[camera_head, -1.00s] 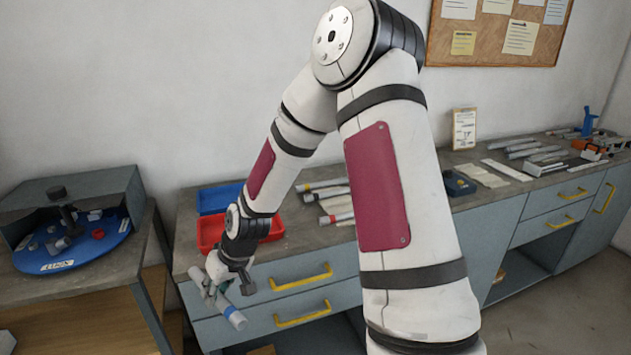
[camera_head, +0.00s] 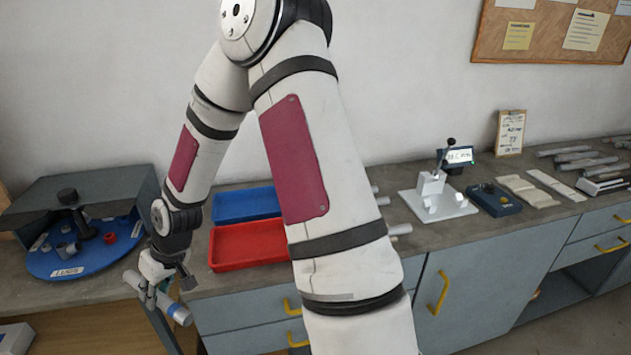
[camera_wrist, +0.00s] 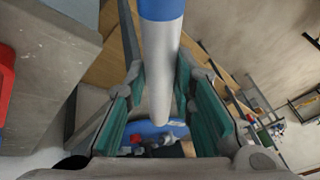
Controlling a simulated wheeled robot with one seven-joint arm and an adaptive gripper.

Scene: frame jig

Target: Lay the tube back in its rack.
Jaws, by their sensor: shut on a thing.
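The tube (camera_head: 178,311) is light grey with a blue band. My gripper (camera_head: 151,290) is shut on it, left of the workbench's front corner. In the wrist view, the tube (camera_wrist: 160,65) runs between the green-lined fingers of my gripper (camera_wrist: 160,105), its blue band at the top edge. Tube ends (camera_head: 400,229) show on the bench just right of my arm; what they rest on is hidden behind the arm. More grey tubes (camera_head: 572,156) lie at the far right of the bench. I cannot tell which group is the rack.
A red tray (camera_head: 240,262) and a blue tray (camera_head: 246,205) sit on the bench (camera_head: 450,243). At left, a blue turntable (camera_head: 48,265) stands under a grey housing (camera_head: 38,207). A white fixture (camera_head: 432,187) with a lever stands mid-bench. A gap separates the two benches.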

